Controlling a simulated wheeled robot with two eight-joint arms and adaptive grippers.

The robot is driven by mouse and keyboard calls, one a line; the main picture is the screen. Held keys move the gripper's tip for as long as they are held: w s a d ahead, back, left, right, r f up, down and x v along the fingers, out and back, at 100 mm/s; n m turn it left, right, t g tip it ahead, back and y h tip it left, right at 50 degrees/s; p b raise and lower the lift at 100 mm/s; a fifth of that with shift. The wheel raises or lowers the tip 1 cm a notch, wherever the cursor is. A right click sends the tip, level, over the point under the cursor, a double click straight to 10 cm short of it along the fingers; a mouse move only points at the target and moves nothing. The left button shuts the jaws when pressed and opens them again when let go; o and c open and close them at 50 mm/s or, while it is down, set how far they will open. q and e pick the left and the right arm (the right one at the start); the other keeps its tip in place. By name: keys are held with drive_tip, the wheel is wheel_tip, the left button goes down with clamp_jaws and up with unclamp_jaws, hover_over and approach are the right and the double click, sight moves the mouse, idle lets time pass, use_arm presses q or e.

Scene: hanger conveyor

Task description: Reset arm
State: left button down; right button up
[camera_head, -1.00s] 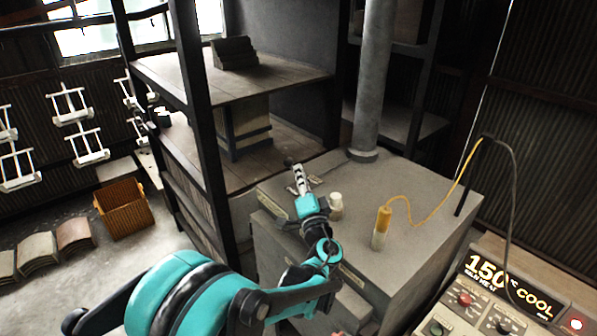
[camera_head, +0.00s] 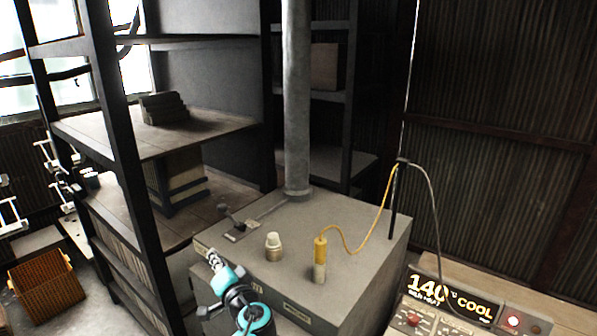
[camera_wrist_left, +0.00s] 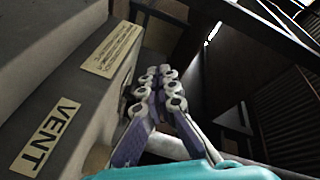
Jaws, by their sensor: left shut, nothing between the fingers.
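My left gripper (camera_head: 213,257) is shut and empty in the head view. It is at the left side of the grey box (camera_head: 365,228), by its top left edge. In the left wrist view the two fingers of the left gripper (camera_wrist_left: 158,75) lie together with nothing between them. Beside them are a grey surface with a VENT label (camera_wrist_left: 46,136) and a tan plate (camera_wrist_left: 112,47) with small print. My right gripper is not in view.
On the box stand a lever (camera_head: 230,220), a pale knob (camera_head: 273,247), a yellow-topped probe (camera_head: 320,258) with a yellow cable, and a tall pipe (camera_head: 297,110). A control panel (camera_head: 437,318) shows 140 and COOL. Shelves (camera_head: 160,135) and an orange basket (camera_head: 42,288) are left.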

use_arm(q)
drive_tip(key=s+a+f+n+g+h, duration=0.25)
drive_tip(key=s+f, duration=0.25)
drive_tip(key=s, duration=0.4)
drive_tip(key=s+d+f+g+h+b, duration=0.1)
drive_tip(key=s+d+f+g+h, duration=0.1)
drive_tip(key=s+d+f+h, duration=0.2)
drive_tip(key=s+d+f+n+g+h, duration=0.1)
drive_tip(key=s+d+f, duration=0.4)
drive_tip(key=s, duration=0.6)
drive_tip(key=f+g+h, duration=0.1)
drive_tip(key=h, duration=0.1)
drive_tip(key=shift+s+d+f+h+b, duration=0.15)
drive_tip(key=shift+s+d+h+b, duration=0.05)
drive_tip(key=shift+d+h+b, duration=0.15)
